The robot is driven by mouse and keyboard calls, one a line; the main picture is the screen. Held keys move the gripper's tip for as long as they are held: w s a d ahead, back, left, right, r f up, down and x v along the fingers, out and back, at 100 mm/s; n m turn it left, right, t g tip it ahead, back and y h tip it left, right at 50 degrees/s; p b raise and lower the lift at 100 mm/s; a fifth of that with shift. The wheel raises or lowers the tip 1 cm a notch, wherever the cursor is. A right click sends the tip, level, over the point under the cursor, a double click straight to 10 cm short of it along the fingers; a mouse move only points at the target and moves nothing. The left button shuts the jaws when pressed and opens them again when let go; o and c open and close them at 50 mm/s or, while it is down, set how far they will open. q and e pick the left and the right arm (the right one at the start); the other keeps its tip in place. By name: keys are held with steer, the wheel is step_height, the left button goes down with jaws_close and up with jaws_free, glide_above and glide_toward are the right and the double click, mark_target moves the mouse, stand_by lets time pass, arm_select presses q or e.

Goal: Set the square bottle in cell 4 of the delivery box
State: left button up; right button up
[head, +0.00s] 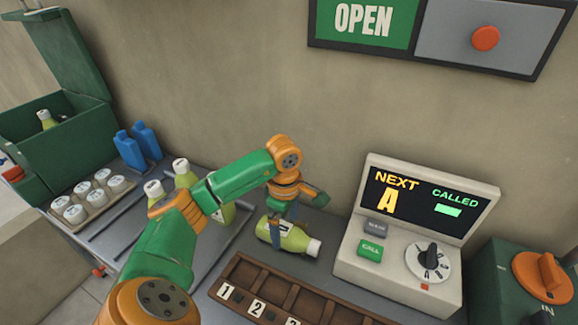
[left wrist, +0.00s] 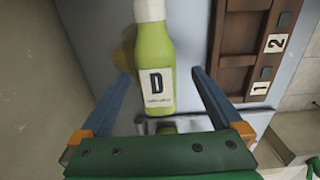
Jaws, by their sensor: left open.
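A yellow-green bottle (head: 284,236) lies on its side on the grey counter, its white cap pointing right. In the left wrist view the bottle (left wrist: 155,62) shows a label with the letter D. My left gripper (head: 283,226) is over it, open, with a blue finger on either side in the wrist view (left wrist: 162,82). I cannot tell whether the fingers touch it. The brown delivery box (head: 236,284) has cells numbered 1, 2 and 3 in view; its right end is cut off, and no 4 shows. My right gripper is not in view.
More bottles (head: 183,174) stand left, partly behind my arm. A tray of white-capped jars (head: 118,184), blue bottles (head: 129,150) and an open green box (head: 60,146) are further left. A call console (head: 398,262) stands close right of the lying bottle.

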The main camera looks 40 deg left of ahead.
mark_target(284, 229)
arm_select(q)
steer(key=f, duration=0.2)
steer(key=a+f, duration=0.1)
steer(key=f, duration=0.1)
steer(key=shift+w+f+p, duration=0.15)
steer(key=shift+f+p, duration=0.15)
steer(key=shift+p, duration=0.1)
steer(key=shift+f, duration=0.15)
jaws_close()
step_height(284, 229, up, 10)
steer(key=shift+d+r+b, duration=0.1)
steer(key=shift+d+b, duration=0.05)
steer(key=shift+b, duration=0.25)
steer(key=s+d+r+m, duration=0.2)
steer(key=d+m, duration=0.6)
steer(key=m, duration=0.2)
steer(key=s+d+r+m, duration=0.2)
steer(key=d+m, duration=0.5)
steer(key=m, duration=0.4)
steer(key=shift+s+d+p, duration=0.35)
steer(key=shift+s, duration=0.45)
